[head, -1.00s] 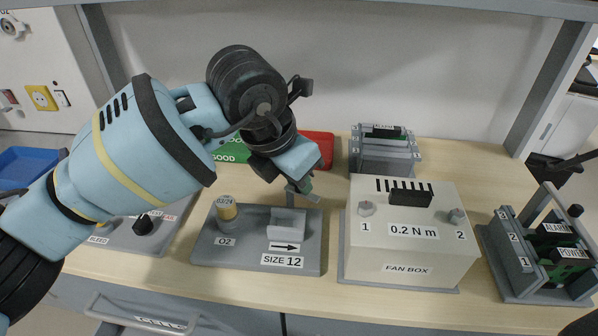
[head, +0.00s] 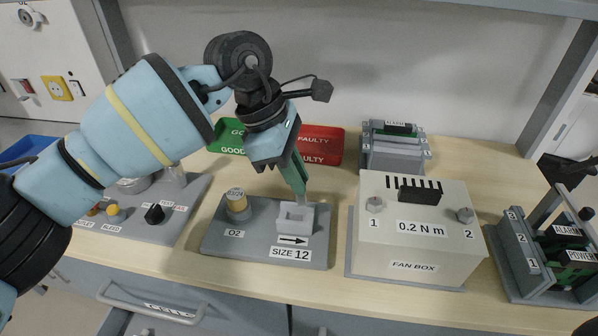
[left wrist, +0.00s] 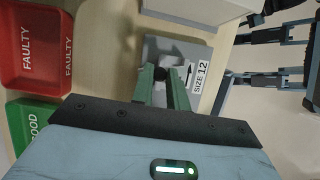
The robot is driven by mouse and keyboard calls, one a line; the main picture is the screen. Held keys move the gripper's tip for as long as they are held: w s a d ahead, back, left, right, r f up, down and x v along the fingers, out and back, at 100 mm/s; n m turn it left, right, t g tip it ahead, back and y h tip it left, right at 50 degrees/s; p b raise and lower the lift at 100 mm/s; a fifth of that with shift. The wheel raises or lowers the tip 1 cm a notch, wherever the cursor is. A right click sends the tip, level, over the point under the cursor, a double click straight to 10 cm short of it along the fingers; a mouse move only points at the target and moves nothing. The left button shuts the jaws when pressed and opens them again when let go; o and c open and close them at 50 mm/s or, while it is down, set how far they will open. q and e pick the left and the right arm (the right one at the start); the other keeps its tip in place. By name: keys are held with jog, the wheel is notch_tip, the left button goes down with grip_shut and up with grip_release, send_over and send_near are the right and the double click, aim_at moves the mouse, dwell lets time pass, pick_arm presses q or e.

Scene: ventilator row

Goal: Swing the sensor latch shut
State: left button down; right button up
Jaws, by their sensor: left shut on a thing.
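In the left wrist view the fingers (left wrist: 162,75) reach the block beside the "SIZE 12" label.
The fan box (head: 410,235) stands close to the right of the block. A panel with knobs (head: 145,220) is at the left. Green (head: 228,137) and red (head: 320,143) trays lie behind. Card racks stand at the back and far right.

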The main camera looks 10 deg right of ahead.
pick_arm(q)
jog(key=shift+w+a+m+g+y, duration=0.1)
jog(key=shift+m+g+y, duration=0.1)
jog(key=shift+m, duration=0.4)
jog(key=shift+a+m+g+y, duration=0.1)
jog(key=shift+m+g, duration=0.1)
jog(key=shift+m, duration=0.4)
jog(key=c, duration=1.4)
grip_release()
jog(key=shift+o, duration=0.2)
